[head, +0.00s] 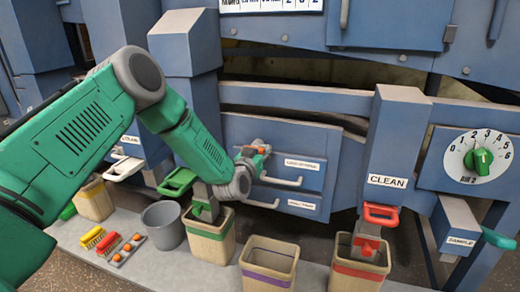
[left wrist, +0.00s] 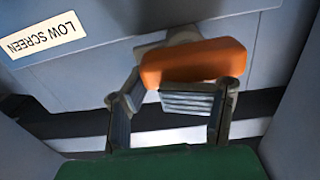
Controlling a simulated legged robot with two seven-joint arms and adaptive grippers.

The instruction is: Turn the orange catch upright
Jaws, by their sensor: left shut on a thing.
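The orange catch (head: 264,149) is on the blue door front, left of a white label. In the left wrist view the orange catch (left wrist: 193,63) is a rounded bar lying roughly level, beside the LOW SCREEN label (left wrist: 42,36). My left gripper (head: 252,154) reaches the door and is shut on the catch. In the left wrist view its fingers (left wrist: 178,98) come up on either side below the bar, and a ribbed grey piece shows between them. The gripper partly hides the catch in the head view. My right gripper is not in view.
White handles (head: 282,182) stick out from the door fronts just right of the catch. A CLEAN chute (head: 396,150) with a red handle and a dial (head: 478,163) are at right.

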